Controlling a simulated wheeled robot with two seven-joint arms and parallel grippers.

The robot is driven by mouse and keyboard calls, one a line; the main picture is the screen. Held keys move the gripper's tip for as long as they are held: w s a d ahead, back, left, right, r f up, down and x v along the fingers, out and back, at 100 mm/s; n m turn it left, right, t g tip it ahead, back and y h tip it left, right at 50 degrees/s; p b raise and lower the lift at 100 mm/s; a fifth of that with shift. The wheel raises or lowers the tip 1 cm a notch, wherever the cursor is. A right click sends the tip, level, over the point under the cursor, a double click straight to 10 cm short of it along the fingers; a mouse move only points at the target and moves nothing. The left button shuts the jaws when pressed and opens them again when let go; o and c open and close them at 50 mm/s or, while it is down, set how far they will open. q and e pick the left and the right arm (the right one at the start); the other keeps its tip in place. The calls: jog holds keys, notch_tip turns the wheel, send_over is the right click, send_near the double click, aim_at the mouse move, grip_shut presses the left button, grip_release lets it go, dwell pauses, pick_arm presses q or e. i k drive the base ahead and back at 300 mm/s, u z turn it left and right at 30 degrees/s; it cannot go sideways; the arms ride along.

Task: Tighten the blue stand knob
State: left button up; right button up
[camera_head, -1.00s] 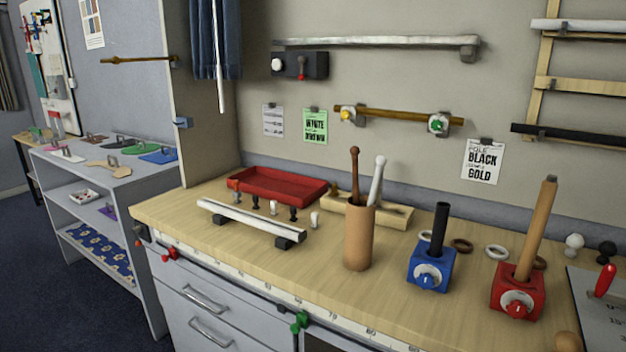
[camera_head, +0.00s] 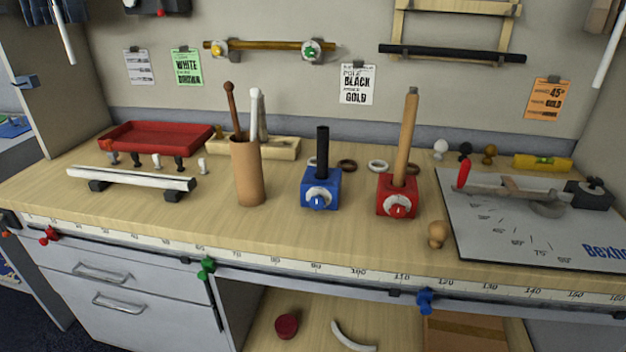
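The blue stand (camera_head: 321,179) is a small blue block on the wooden bench, near the middle of the head view. A short black pole (camera_head: 322,151) stands upright in its top. Its blue knob (camera_head: 319,202) sits on a pale round dial on the front face; I cannot read the dial's marks. A matching red stand (camera_head: 397,189) with a red knob (camera_head: 398,211) stands to its right and holds a taller, slightly tilted wooden pole (camera_head: 406,135). Neither of my grippers shows in the view.
A wooden knob (camera_head: 437,234) lies right of the red stand, before a grey angle board (camera_head: 540,215). The bench in front of the blue stand is clear to the ruler edge (camera_head: 330,269).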

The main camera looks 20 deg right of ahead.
aim_at(317, 202)
jog(key=u, duration=1.45)
jog(key=i, duration=2.35)
jog(key=z, duration=3.95)
